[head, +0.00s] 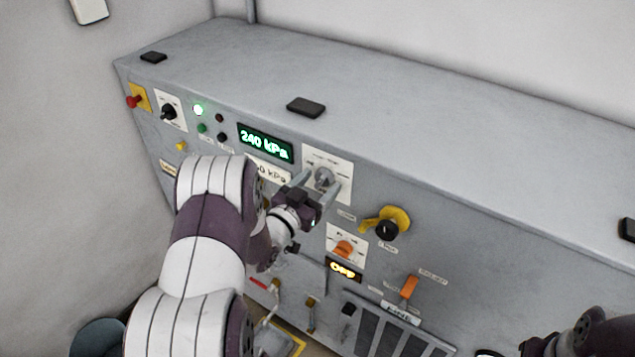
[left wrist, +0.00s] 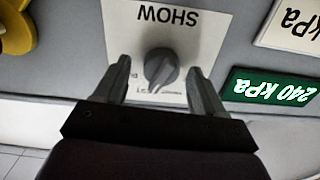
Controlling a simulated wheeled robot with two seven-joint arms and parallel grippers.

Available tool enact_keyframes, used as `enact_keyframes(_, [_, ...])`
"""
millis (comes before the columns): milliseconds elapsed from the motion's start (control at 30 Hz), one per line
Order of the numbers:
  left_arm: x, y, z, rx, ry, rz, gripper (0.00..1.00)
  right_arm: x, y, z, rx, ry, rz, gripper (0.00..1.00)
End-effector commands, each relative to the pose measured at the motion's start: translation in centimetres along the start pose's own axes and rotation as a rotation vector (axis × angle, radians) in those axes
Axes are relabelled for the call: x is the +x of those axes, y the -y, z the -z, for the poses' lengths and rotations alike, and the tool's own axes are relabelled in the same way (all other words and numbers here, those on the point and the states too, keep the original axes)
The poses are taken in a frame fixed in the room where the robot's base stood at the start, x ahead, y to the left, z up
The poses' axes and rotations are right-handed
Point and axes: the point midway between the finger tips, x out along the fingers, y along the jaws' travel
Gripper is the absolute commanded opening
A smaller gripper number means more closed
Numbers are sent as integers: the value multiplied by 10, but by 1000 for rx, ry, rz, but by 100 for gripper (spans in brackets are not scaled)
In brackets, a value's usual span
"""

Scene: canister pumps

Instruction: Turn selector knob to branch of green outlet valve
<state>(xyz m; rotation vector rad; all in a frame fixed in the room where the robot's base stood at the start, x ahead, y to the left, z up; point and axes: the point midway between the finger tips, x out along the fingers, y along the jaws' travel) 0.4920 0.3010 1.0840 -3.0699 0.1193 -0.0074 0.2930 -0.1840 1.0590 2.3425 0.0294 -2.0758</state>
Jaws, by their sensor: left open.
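A grey selector knob (head: 323,178) sits on a white plate (head: 343,160) in the panel's upper middle. In the left wrist view the knob (left wrist: 161,69) is close, and its plate (left wrist: 205,35) reads "SHOW" upside down. My left gripper (head: 315,186) is open, one finger on each side of the knob. In the left wrist view the gripper (left wrist: 159,70) shows gaps between its fingers and the knob. My right gripper (head: 545,347) is partly in view at the lower right, its jaws unclear. I see no green outlet valve.
A green display (head: 265,143) reads 240 kPa. To the right of the knob is a yellow and black rotary handle (head: 388,228). Below are an orange knob (head: 344,248) and an orange lever (head: 408,287). A black knob (head: 168,112) and red button (head: 134,101) are at far left.

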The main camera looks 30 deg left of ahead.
Motion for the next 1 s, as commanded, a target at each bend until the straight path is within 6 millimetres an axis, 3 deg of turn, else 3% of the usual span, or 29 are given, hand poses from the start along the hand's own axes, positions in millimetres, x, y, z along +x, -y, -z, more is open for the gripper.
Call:
enact_keyframes(233, [2, 0, 0, 1, 0, 0, 70, 0, 0, 0, 0, 0, 0, 43])
enact_keyframes(267, [2, 0, 0, 1, 0, 0, 67, 0, 0, 0, 0, 0, 0, 43])
enact_keyframes(400, [2, 0, 0, 1, 0, 0, 21, 0, 0, 0, 0, 0, 0, 43])
enact_keyframes(433, [2, 0, 0, 1, 0, 0, 15, 0, 0, 0, 0, 0, 0, 43])
enact_keyframes(667, [2, 0, 0, -67, -1, -1, 15, 3, 0, 0, 0, 0, 0, 43])
enact_keyframes(867, [2, 0, 0, -68, -1, 0, 15, 2, 0, 0, 0, 0, 0, 43])
enact_keyframes(900, [2, 0, 0, -68, -1, 0, 58, 2, 0, 0, 0, 0, 0, 43])
enact_keyframes(933, [2, 0, 0, -68, -1, 0, 68, 2, 0, 0, 0, 0, 0, 43])
enact_keyframes(1000, [2, 0, 0, -68, -1, 0, 70, 2, 0, 0, 0, 0, 0, 43])
